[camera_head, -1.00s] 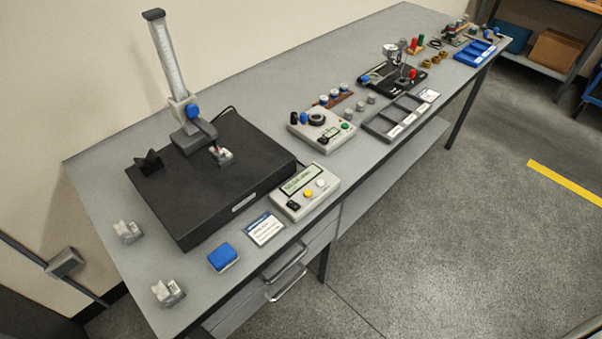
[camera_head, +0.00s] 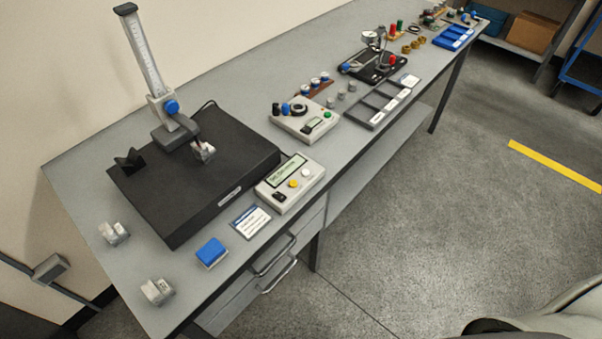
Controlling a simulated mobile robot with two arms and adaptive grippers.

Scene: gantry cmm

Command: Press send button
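A light grey control box (camera_head: 291,183) with a green display (camera_head: 287,170) sits at the bench's front edge, right of a black granite plate. It carries a yellow button (camera_head: 293,184), a white button (camera_head: 306,173) and a black switch (camera_head: 279,196). Their labels are too small to read, so I cannot tell which is the send button. A second grey box (camera_head: 300,123) farther along has a green button (camera_head: 327,114) and a black knob (camera_head: 298,109). Neither gripper shows; only a blurred pale rounded part, likely my arm, enters at bottom right.
The black plate (camera_head: 180,205) bears a height gauge (camera_head: 146,57) and a metal block. A printed card (camera_head: 251,221), a blue block (camera_head: 211,251) and two metal blocks lie at the near end. A dark tray (camera_head: 373,113) stands farther right. The floor beside the bench is clear.

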